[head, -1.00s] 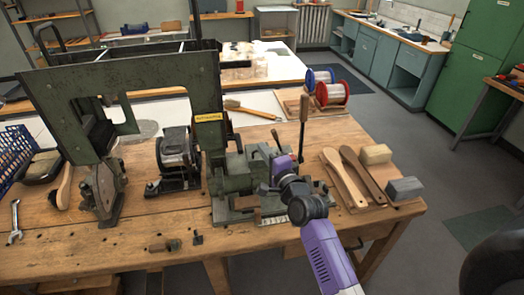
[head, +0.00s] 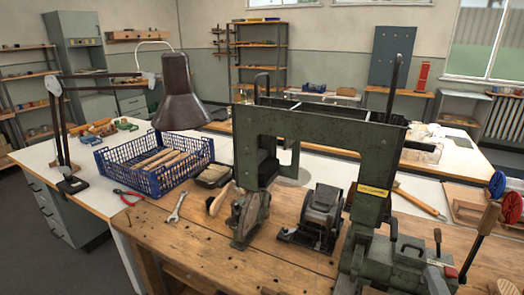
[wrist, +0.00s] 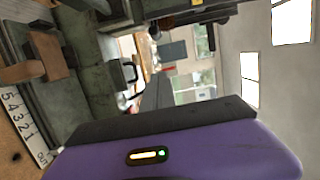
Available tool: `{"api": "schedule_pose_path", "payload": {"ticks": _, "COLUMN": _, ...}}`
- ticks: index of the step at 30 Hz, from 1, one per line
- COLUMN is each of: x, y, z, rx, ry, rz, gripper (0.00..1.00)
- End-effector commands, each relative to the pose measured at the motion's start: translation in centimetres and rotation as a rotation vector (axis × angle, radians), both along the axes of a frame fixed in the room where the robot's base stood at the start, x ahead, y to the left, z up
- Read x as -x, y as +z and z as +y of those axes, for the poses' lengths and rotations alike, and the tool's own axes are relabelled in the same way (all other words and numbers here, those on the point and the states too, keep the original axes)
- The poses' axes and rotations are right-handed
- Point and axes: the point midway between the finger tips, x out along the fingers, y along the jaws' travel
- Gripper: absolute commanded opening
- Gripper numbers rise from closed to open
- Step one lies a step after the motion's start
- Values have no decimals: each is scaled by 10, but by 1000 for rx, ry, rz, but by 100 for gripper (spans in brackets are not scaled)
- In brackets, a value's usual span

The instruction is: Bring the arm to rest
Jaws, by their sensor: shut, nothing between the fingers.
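My gripper (wrist: 165,125) shows in the wrist view as a purple housing with a dark bar along its edge and a small lit indicator. It is shut and empty; its fingertips are not clearly seen. It is close to the green-grey bench machine (head: 385,262), beside a number scale (wrist: 22,125) and a brown block (wrist: 35,60). In the head view my arm is almost wholly out of the picture; only a small dark piece shows at the bottom right corner.
A tall green frame machine (head: 300,130) and a dark motor unit (head: 322,210) stand on the wooden bench. A blue basket (head: 150,180), a lamp (head: 180,95), red pliers (head: 128,195) and a wrench (head: 176,207) are at left. Wire spools (head: 510,207) are at right.

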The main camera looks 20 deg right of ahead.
Motion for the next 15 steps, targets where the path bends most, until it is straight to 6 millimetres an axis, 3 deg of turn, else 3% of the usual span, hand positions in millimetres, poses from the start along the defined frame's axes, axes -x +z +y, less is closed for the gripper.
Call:
{"api": "schedule_pose_path", "payload": {"ticks": 4, "x": 2, "y": 5, "z": -2, "rx": 87, "ry": -12, "rz": 40, "gripper": 0}}
{"api": "schedule_pose_path", "payload": {"ticks": 8, "x": 8, "y": 24, "z": -4, "rx": 273, "ry": -49, "rz": 114, "gripper": 0}}
{"api": "schedule_pose_path", "payload": {"ticks": 11, "x": 18, "y": 26, "z": 12, "rx": 430, "ry": -62, "rz": 210, "gripper": 0}}
{"api": "schedule_pose_path", "payload": {"ticks": 15, "x": 31, "y": 22, "z": 52, "rx": 633, "ry": -38, "rz": 348, "gripper": 0}}
